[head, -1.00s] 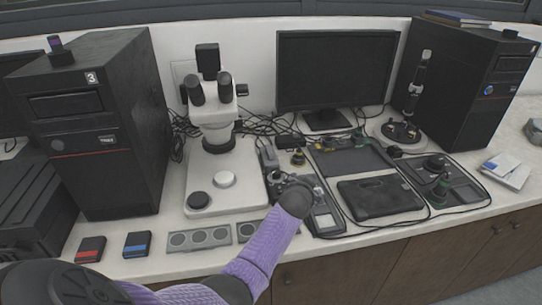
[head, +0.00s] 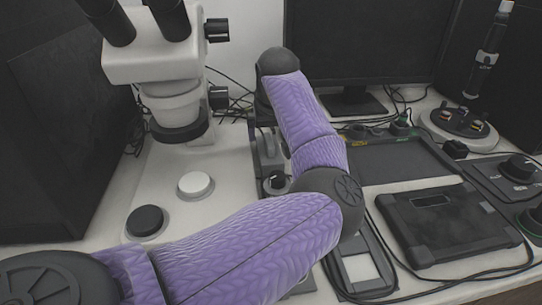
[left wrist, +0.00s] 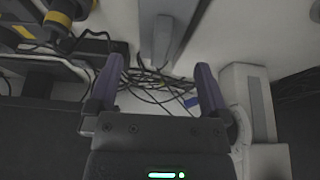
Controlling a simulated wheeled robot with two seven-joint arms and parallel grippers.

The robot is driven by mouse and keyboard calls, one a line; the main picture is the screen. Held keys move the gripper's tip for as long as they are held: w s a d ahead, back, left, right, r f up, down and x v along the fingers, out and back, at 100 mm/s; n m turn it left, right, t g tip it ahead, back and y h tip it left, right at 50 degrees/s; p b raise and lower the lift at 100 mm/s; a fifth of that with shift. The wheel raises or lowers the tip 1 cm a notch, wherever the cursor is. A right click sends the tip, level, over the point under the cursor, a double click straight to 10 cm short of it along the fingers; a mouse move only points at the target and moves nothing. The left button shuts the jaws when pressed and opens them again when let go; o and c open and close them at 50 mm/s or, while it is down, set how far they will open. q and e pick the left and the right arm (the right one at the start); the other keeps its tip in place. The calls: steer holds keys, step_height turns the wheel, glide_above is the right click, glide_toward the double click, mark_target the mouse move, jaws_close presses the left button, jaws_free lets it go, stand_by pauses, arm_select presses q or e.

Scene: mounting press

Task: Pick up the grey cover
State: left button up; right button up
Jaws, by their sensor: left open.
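My left gripper (left wrist: 161,70) is open and empty in the left wrist view, with its two purple fingers apart. Black cables and a light surface show beyond the fingertips. A grey upright piece (left wrist: 160,32) stands past the fingers, near the top of that view; I cannot tell whether it is the grey cover. In the head view my left arm reaches over the bench to the back, and its own links hide the fingers. A grey device (head: 266,154) shows partly beside the arm; no cover can be picked out surely there. My right gripper is not in view.
A white microscope (head: 160,70) stands left of my arm. A monitor (head: 370,50) is behind it. A black tablet-like case (head: 445,222) and a dark tray (head: 400,160) lie to the right. Loose cables (left wrist: 155,88) run beyond the fingers.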

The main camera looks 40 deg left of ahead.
mark_target(269, 141)
arm_select(q)
steer(key=b+x, duration=0.2)
steer(key=x, duration=0.2)
steer(key=shift+a+f, duration=0.1)
steer(key=shift+f, duration=0.15)
steer(key=shift+w+a+f, duration=0.1)
steer(key=shift+f, duration=0.15)
steer(key=shift+r, duration=0.15)
steer(key=shift+c, duration=0.5)
steer(key=c, duration=1)
steer(key=shift+c, duration=0.3)
steer(key=shift+r, duration=0.1)
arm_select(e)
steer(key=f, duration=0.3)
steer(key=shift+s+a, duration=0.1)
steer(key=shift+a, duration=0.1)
